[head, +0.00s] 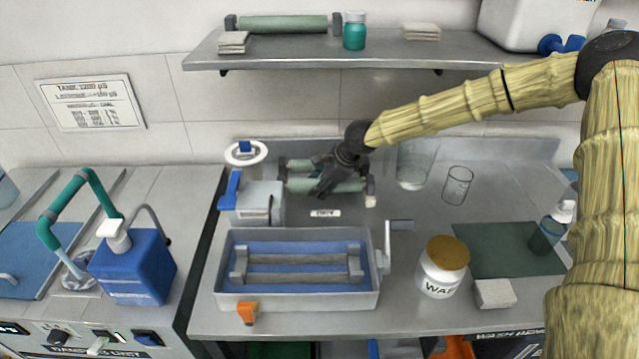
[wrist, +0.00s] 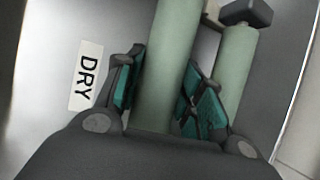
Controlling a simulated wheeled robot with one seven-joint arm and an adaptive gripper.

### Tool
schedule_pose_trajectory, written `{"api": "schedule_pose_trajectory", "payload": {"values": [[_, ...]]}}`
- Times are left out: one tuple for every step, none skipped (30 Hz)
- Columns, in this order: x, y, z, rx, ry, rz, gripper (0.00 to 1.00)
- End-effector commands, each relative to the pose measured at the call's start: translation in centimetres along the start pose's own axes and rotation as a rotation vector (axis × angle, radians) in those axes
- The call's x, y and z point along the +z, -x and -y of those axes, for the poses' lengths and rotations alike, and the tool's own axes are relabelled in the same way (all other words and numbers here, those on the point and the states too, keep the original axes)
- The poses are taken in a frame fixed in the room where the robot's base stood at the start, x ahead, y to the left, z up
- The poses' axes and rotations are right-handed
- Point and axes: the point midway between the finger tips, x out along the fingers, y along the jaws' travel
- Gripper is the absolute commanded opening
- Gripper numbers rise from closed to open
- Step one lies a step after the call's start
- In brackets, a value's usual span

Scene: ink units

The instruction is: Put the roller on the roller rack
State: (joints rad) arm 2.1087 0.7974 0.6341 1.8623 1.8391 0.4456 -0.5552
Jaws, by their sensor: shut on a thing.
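A pale green roller (head: 347,186) lies crosswise at the rack on the back of the bench, just behind the DRY label (head: 325,213). My gripper (head: 326,184) reaches down from behind and is shut on this roller. In the wrist view the roller (wrist: 163,70) runs between the two teal finger pads of my gripper (wrist: 160,100). The roller rack (head: 370,184) has dark end brackets, and one also shows in the wrist view (wrist: 246,12). A second green roller (head: 300,164) lies behind, parallel to the held one. I cannot tell whether the held roller rests in the brackets.
A grey-walled tray (head: 225,285) with blue liquid and a crank (head: 400,225) stands in front. A grey-white unit (head: 262,203) is left of the rack; glass beakers (head: 457,186) and a white jar (head: 440,275) are right. A shelf (head: 390,52) hangs above.

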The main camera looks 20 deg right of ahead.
Motion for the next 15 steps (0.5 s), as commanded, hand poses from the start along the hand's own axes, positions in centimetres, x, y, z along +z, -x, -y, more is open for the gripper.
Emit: {"api": "schedule_pose_trajectory", "payload": {"values": [[0.06,0.06,0.08,-0.002,0.000,0.001,0.00],[0.07,0.07,0.08,-0.002,0.000,0.001,0.00],[0.06,0.07,0.07,-0.002,0.000,0.001,0.00],[0.06,0.07,0.07,-0.002,0.000,0.001,0.00],[0.06,0.06,0.06,-0.002,0.000,0.001,0.00],[0.04,0.04,0.05,-0.001,0.000,0.001,0.00],[0.02,-0.01,0.03,-0.001,0.000,0.001,0.00],[-0.01,-0.06,0.01,-0.001,0.000,0.001,0.00],[-0.08,-0.15,-0.04,-0.001,0.000,0.001,0.40],[-0.07,-0.14,-0.03,-0.001,0.000,0.001,0.45],[-0.07,-0.14,-0.03,-0.001,0.000,0.001,0.51],[-0.07,-0.13,-0.03,-0.001,0.000,0.001,0.58],[-0.07,-0.13,-0.03,-0.001,0.000,0.001,0.59],[-0.07,-0.13,-0.03,-0.001,0.000,0.001,0.59],[-0.07,-0.13,-0.03,-0.001,0.000,0.001,0.59]]}}
